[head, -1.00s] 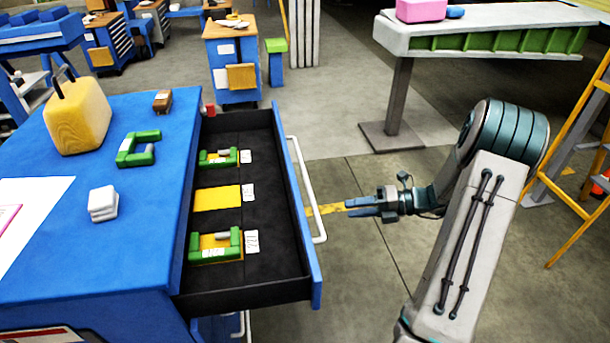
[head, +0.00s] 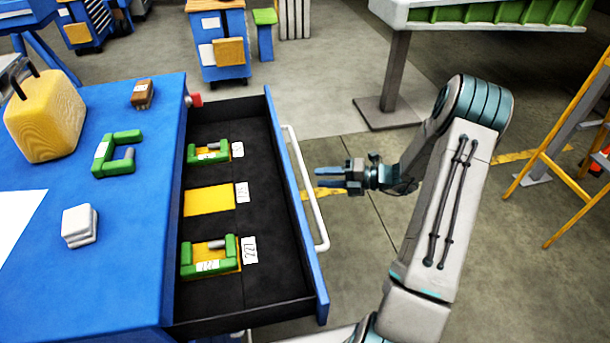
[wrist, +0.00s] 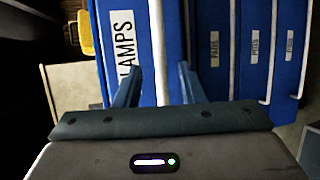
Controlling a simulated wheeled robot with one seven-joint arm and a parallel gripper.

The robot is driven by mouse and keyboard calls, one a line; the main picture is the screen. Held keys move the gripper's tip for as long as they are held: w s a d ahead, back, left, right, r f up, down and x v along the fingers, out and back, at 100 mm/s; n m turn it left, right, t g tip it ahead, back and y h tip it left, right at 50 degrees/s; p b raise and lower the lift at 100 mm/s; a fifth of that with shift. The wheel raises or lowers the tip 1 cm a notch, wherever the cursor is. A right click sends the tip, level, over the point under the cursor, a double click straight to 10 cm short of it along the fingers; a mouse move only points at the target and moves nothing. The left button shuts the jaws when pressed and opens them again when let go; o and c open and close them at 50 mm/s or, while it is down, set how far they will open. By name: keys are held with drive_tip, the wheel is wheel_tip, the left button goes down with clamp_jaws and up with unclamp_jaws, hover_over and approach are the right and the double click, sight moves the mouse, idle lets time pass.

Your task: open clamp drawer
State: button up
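The clamp drawer (head: 255,285) stands pulled out from the blue bench in the head view, its dark inside showing. Two green clamps (head: 208,153) lie in it on yellow patches, with a bare yellow patch (head: 209,200) between them. Its white handle (head: 306,190) runs along the blue front. In the wrist view the gripper (wrist: 158,85) is open and empty, and the drawer front with the label ending "LAMPS" (wrist: 125,40) lies beyond the fingers.
On the blue bench top (head: 130,225) are a green clamp (head: 117,155), a yellow case (head: 45,115), a brown block (head: 142,94) and white blocks (head: 79,225). More labelled drawers (wrist: 225,60) show in the wrist view. A yellow ladder (head: 560,150) stands at right. The floor between is clear.

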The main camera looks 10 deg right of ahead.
sight(306, 176)
drive_tip(key=x, duration=0.6)
drive_tip(key=shift+p, duration=0.35)
drive_tip(key=shift+d, duration=0.1)
clamp_jaws()
